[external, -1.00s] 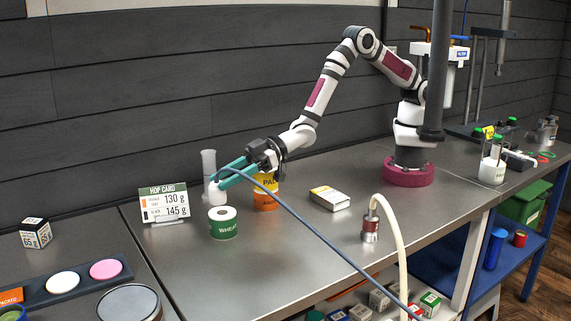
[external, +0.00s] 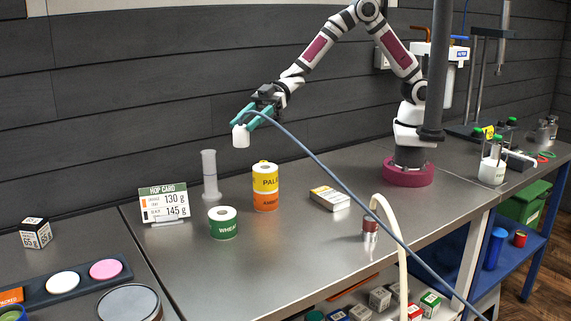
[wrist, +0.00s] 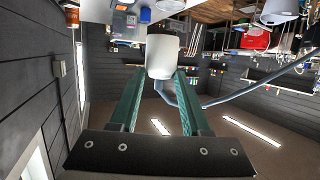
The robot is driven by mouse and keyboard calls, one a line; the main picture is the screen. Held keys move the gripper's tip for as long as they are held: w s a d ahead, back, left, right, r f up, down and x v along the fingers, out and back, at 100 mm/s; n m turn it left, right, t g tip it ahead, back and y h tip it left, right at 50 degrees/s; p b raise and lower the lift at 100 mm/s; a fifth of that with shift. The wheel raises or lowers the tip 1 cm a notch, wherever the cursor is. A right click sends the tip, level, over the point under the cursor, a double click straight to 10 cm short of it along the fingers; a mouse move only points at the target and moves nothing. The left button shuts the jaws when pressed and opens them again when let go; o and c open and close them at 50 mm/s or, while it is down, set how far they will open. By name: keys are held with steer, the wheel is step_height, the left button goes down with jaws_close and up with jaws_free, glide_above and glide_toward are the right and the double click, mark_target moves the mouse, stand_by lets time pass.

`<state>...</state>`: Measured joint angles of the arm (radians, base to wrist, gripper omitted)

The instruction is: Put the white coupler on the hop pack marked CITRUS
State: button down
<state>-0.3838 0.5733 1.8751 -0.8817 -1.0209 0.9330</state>
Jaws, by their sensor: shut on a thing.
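My gripper (external: 246,122) has teal fingers and is shut on the white coupler (external: 241,137), a small rounded white cylinder. It holds it in the air above the back left of the steel bench, clear of everything below. In the wrist view the coupler (wrist: 161,55) sits between the fingertips. A small white box with a yellow-orange end (external: 330,198) lies flat on the bench to the right of the cans. Its print is too small to read, and I cannot make out the word CITRUS on any pack.
A green WHEAT roll (external: 222,224), a stacked yellow and orange can (external: 265,187), a grey-white cylinder (external: 209,175) and a hop card (external: 164,203) stand below my gripper. A red-banded hose fitting (external: 370,230) stands near the front edge. A blue hose (external: 330,178) crosses the bench.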

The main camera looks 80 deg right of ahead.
steer(key=s+d+f+n+g, duration=0.1)
steer(key=s+d+n+g, duration=0.35)
steer(key=s+d, duration=0.35)
steer(key=s+d+f+n+g, duration=0.25)
steer(key=s+d+g, duration=0.3)
steer(key=s, duration=0.55)
glide_above(328, 190)
steer(key=shift+n, duration=0.4)
step_height(328, 190, down, 14)
steer(key=shift+f, duration=0.1)
steer(key=shift+c, duration=1.8)
jaws_free()
steer(key=shift+f, duration=0.1)
